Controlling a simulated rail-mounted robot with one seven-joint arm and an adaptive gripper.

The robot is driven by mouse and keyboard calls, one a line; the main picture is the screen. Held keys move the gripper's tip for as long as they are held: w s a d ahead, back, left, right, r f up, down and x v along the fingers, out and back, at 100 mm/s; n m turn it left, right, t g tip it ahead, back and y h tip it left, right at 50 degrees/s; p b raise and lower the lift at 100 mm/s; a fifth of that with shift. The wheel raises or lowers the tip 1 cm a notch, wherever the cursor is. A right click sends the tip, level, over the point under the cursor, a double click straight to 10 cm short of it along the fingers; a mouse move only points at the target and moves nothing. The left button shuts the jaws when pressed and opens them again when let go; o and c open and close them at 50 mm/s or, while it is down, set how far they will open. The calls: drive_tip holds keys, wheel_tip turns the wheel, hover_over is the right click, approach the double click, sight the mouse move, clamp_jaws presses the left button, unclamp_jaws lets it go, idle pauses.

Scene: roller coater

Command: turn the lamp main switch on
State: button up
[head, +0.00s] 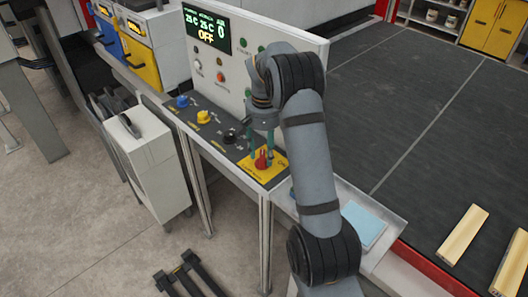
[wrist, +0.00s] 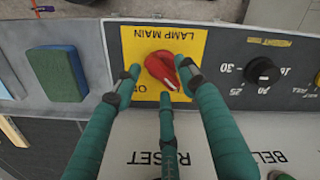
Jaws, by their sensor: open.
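The lamp main switch is a red rotary knob (head: 263,160) on a yellow plate (head: 254,173) at the right end of the sloped control panel. In the wrist view the red knob (wrist: 158,70) lies under the upside-down label LAMP MAIN, its grip bar slanting from upper left to lower right. A position label beside it is partly hidden. My gripper (wrist: 160,78) has teal fingers spread around the knob, also seen in the head view (head: 262,142). The jaws are open; I cannot tell whether any fingertip touches the knob.
Blue (head: 182,102), yellow (head: 204,117) and black (head: 229,137) knobs sit left along the panel. A blue-green sponge (wrist: 57,73) lies on the tray beside the plate. A dark conveyor bed (head: 420,120) stretches behind.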

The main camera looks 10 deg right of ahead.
drive_tip(key=shift+f, duration=0.35)
drive_tip(key=shift+c, duration=0.4)
clamp_jaws()
